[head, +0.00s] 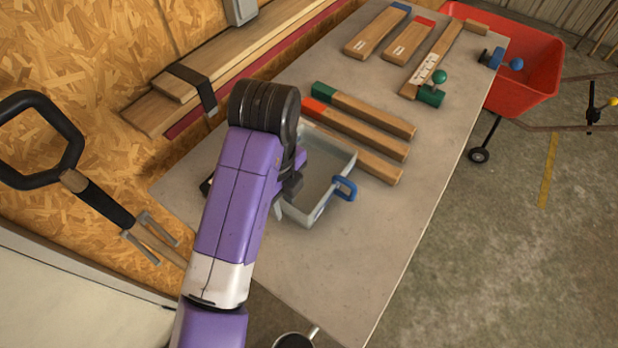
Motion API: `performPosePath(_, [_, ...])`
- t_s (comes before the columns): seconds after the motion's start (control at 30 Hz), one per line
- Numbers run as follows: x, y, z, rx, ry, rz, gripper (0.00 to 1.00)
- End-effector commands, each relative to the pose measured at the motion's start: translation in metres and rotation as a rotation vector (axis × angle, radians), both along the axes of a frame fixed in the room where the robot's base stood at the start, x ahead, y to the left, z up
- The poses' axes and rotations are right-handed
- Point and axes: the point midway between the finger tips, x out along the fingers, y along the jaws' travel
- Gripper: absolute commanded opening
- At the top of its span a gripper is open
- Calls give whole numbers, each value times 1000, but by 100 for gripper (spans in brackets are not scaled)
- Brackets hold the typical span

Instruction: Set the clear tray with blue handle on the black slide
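The clear tray (318,207) with a blue handle (345,189) is near the middle of the head view, over the grey worktop. The handle is on its right side. My gripper (289,187) is at the tray's left side, mostly hidden behind my purple arm and black wrist. I cannot tell whether its fingers are closed on the tray wall, or whether the tray rests on the worktop. A small dark edge (206,186) shows just left of my arm; it may be part of the black slide, which is otherwise hidden.
Wooden bars with green (366,113) and red (352,130) ends lie just behind the tray. More wooden blocks (376,32) lie at the far end. A red cart (530,72) stands beyond the worktop. The worktop (405,225) is bare to the tray's right.

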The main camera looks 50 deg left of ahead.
Motion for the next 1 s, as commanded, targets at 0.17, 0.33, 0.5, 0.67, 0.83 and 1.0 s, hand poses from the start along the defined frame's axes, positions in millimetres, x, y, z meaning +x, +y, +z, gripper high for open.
performPosePath(0.17, [0,0,-12,2,0,0,29])
performPosePath(0.33, [0,0,-13,2,0,0,29])
performPosePath(0.5, [0,0,-13,2,0,0,6])
performPosePath(0.67, [0,0,-13,2,-1,0,0])
performPosePath(0.83, [0,0,-12,2,-1,0,0])
performPosePath(1.0, [0,0,-12,2,-1,0,0])
